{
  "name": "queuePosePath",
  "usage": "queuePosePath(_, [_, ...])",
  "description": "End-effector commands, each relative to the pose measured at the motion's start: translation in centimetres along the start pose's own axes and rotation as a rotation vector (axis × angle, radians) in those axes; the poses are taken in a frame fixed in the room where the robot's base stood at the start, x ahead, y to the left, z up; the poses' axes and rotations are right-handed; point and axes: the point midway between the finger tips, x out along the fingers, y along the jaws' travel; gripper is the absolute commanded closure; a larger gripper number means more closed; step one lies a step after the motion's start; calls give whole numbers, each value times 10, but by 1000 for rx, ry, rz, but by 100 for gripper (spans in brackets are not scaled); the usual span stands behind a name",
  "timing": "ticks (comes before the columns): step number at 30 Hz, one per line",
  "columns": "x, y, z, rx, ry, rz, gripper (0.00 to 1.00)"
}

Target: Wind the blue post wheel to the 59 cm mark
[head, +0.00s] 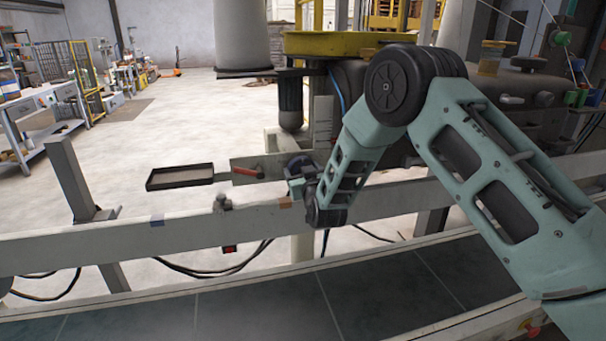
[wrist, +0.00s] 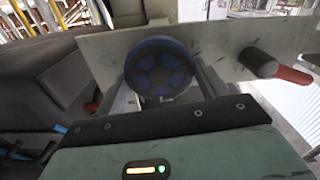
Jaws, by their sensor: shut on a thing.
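The blue post wheel (wrist: 160,68) faces the wrist camera, round with a dark rim and blue between its spokes. My gripper (wrist: 163,92) is shut on the wheel, one finger on each side of it. In the head view my gripper (head: 300,178) is at the post behind the rail, and the wheel is mostly hidden by my wrist. The lever's red grip also shows in the wrist view (wrist: 292,76). I cannot read any centimetre scale or mark.
A shallow dark tray (head: 180,177) sticks out left of the plate. A long grey rail (head: 120,243) runs in front of the post, with a dark conveyor belt (head: 255,305) nearer me. Machinery with a yellow top (head: 335,43) stands above and behind.

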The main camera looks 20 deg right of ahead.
Motion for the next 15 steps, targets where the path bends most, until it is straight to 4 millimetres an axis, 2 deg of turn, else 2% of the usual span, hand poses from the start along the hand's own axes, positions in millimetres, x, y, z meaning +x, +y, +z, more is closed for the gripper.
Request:
queuePosePath(1, [-2,0,4,-14,-9,-1,51])
queuePosePath(15, [-2,0,4,-47,-10,0,51])
